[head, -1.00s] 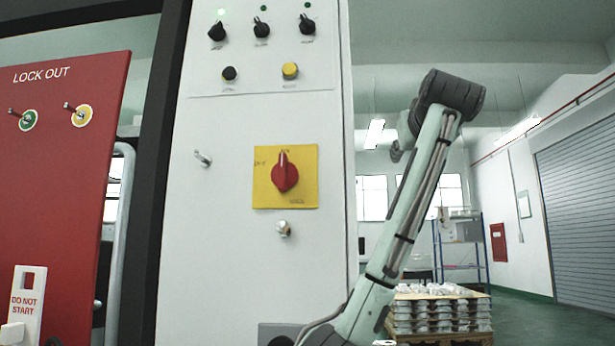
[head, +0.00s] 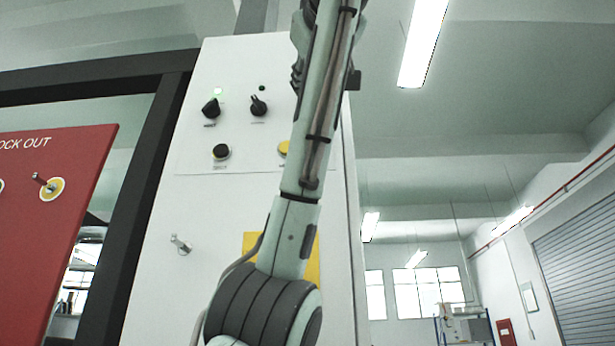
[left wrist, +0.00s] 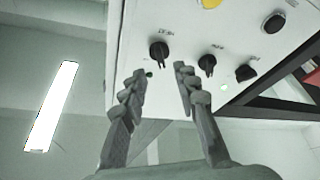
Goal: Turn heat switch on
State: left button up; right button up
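The heat switch (left wrist: 159,50) is a black rotary knob on the white panel, seen upside down in the left wrist view. The label by it seems to read HEAT. The small lamp (left wrist: 149,73) beside it is dark. My left gripper (left wrist: 159,70) is open, its two grey fingers apart and pointing at the panel. The knob shows in the gap just past the fingertips, and nothing is held. Contact cannot be told. In the head view my arm crosses in front of the panel and hides this knob. My right gripper is not in view.
Two more black knobs (head: 211,107) (head: 258,105) sit left of my arm, with a lit green lamp (head: 218,91) above one. A black button (head: 221,152) and a yellow button (head: 284,148) lie below. A red lockout board (head: 55,220) stands at left.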

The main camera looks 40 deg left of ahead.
pick_arm(q)
jog(key=shift+p+x, duration=0.55)
jog(key=shift+x, duration=2.15)
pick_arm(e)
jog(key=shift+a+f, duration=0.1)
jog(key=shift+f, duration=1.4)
pick_arm(q)
jog(key=shift+f, duration=0.1)
grip_shut()
